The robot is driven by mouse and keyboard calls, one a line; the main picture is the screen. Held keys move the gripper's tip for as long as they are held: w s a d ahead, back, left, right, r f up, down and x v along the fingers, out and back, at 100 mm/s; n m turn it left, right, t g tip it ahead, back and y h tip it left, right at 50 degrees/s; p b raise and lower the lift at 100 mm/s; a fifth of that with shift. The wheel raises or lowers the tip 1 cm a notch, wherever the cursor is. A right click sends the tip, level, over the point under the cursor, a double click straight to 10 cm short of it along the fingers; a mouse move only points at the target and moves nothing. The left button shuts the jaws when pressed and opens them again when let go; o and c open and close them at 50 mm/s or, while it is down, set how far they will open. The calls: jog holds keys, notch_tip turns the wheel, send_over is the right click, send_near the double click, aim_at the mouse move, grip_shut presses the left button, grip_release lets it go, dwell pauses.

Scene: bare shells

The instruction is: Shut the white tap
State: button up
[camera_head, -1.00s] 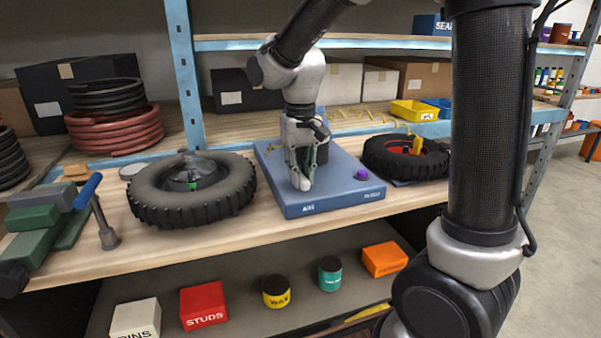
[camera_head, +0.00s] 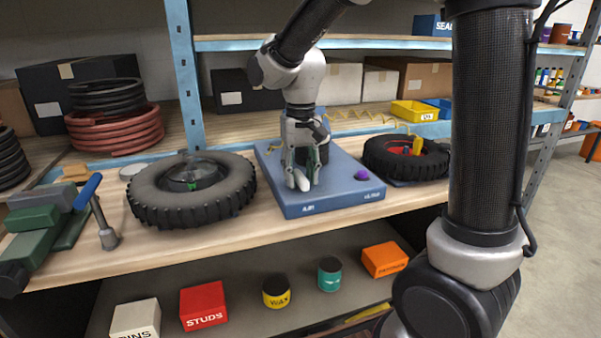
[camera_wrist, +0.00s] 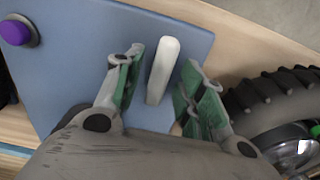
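The white tap (camera_wrist: 162,70) shows as a long white lever on the blue board (camera_wrist: 80,50) in the wrist view. In the head view its pale end (camera_head: 301,181) shows low among my fingers, and the rest is mostly hidden. My gripper (camera_head: 304,172) is pointed down over the board. Its green-padded fingers stand on either side of the lever. In the wrist view a gap shows between the lever and each pad, so the gripper is open around it and not clamped.
A purple knob (camera_head: 362,174) sits on the board's right part. A large tyre (camera_head: 150,195) lies left of the board and a smaller tyre (camera_head: 375,150) right of it. A green vise (camera_head: 40,225) is at the far left.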

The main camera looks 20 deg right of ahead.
aim_at(300, 174)
jog(key=shift+r, duration=0.15)
notch_tip(300, 174, up, 12)
dwell(0.4)
jog(key=shift+w, duration=0.1)
